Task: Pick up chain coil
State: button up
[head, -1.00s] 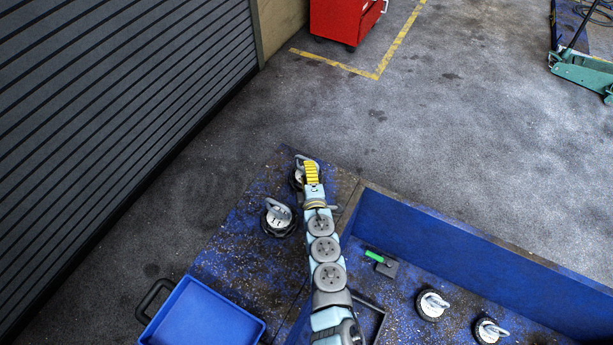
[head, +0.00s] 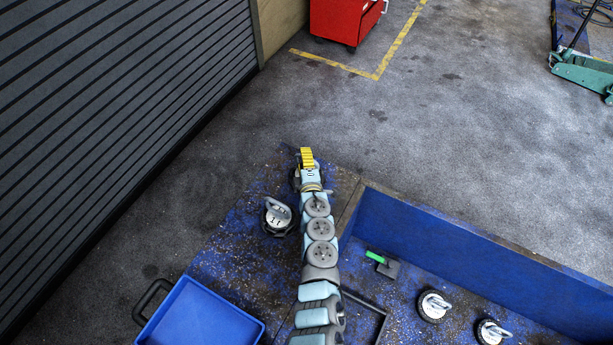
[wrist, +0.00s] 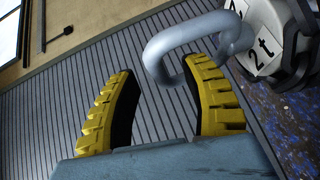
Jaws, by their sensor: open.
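My gripper (head: 306,151) has two yellow ribbed fingers, which stand apart with an open gap in the wrist view (wrist: 160,74). A round dark coil with a metal top, apparently the chain coil, is mostly hidden beneath my gripper in the head view. In the wrist view the coil's body (wrist: 268,45) is at the upper right, with a white "2 t" label. Its thick grey metal loop (wrist: 190,30) reaches over the right fingertip and into the gap. I cannot tell whether it touches the finger. A similar coil (head: 278,215) stands just left of my arm.
Two more similar coils (head: 434,306) (head: 490,332) stand at the lower right. A green-handled tool (head: 381,262) lies near the blue raised wall (head: 450,245). A blue tray (head: 203,318) is at the lower left. A red cabinet (head: 340,20) and a green trolley jack (head: 585,72) stand farther off.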

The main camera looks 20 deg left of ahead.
jog(key=shift+w+a+f, duration=0.2)
jog(key=shift+w+a, duration=0.05)
jog(key=shift+w, duration=0.15)
grip_shut()
